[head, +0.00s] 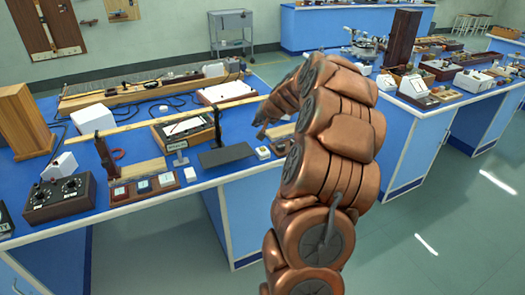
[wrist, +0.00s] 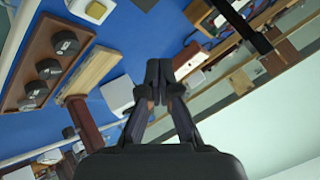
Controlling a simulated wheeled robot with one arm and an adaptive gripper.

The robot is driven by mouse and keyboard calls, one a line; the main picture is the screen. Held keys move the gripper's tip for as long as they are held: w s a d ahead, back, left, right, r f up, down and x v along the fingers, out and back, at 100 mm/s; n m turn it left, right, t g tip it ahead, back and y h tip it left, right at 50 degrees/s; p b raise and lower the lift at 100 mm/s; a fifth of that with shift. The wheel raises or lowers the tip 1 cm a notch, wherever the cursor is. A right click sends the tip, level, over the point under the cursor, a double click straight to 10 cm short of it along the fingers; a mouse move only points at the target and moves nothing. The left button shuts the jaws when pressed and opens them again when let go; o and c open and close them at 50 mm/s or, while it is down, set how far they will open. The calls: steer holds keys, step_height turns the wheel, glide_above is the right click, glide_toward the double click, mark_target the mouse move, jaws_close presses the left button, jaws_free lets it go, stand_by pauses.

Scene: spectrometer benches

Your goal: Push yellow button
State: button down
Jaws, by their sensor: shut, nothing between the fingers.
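In the head view, three small square-topped units in brown bases, the left one (head: 119,192), the middle one (head: 143,186) and the right one (head: 166,181), stand in a row near the front edge of the blue bench. My gripper (head: 262,130) is over the right part of the bench, partly hidden by my copper arm. Its fingers (wrist: 160,72) are together and empty in the wrist view.
A black box with knobs (head: 58,199) sits at the bench's left front. A dark stand (head: 224,155) and a wood-framed meter (head: 185,130) stand near the middle. The wrist view shows a wooden base with black knobs (wrist: 40,80). Floor shows right of the bench.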

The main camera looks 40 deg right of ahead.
steer(key=d, duration=0.2)
steer(key=shift+s+d+f+m+h, duration=0.2)
steer(key=shift+s+d+m+h, duration=0.1)
steer(key=shift+d, duration=0.1)
steer(key=shift+f, duration=0.15)
steer(key=b, duration=0.4)
glide_above(264, 150)
step_height(264, 150, down, 7)
steer(key=shift+w+f, duration=0.1)
steer(key=shift+w, duration=0.05)
steer(key=shift+f+b, duration=0.5)
steer(key=shift+f, duration=0.2)
steer(key=shift+f, duration=0.1)
stand_by(0.6)
steer(key=shift+f+b, duration=0.3)
steer(key=shift+b, duration=0.05)
